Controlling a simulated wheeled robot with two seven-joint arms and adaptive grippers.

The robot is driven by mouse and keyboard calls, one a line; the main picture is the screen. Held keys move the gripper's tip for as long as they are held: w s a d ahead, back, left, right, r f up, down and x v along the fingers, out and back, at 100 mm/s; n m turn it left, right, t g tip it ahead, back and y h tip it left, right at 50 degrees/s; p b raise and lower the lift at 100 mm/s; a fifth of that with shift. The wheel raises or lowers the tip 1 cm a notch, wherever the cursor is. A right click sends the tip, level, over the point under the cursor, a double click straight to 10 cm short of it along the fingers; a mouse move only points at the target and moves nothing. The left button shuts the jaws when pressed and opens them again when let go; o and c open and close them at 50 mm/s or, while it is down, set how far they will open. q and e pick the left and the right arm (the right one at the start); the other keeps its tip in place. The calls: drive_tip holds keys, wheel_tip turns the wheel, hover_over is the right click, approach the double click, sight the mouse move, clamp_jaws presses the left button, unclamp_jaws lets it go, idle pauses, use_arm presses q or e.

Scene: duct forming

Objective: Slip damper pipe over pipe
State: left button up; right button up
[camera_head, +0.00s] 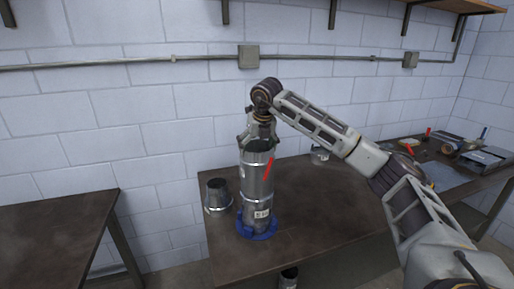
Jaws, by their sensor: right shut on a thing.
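The damper pipe (256,172), a shiny metal cylinder with a red handle (268,168), stands upright near the front left of the table. My right gripper (259,138) is shut on its upper rim from the far side. Directly below it, in line, is the lower metal pipe (258,222) with a white label, upright in a blue round base (257,231). The two look touching or overlapping; I cannot tell how deep the overlap is. My left gripper is out of view.
A tapered metal duct piece (217,195) stands just left of the pipes on the brown table (315,215). A small metal part (319,155) lies at the back. Tools and a metal tray (484,156) are at the far right. A second table (50,240) stands at left.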

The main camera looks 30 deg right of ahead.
idle(0.3)
drive_tip(key=o, duration=1.3)
drive_tip(key=shift+r, duration=0.1)
drive_tip(key=shift+v, duration=5.95)
drive_tip(key=shift+s, duration=0.1)
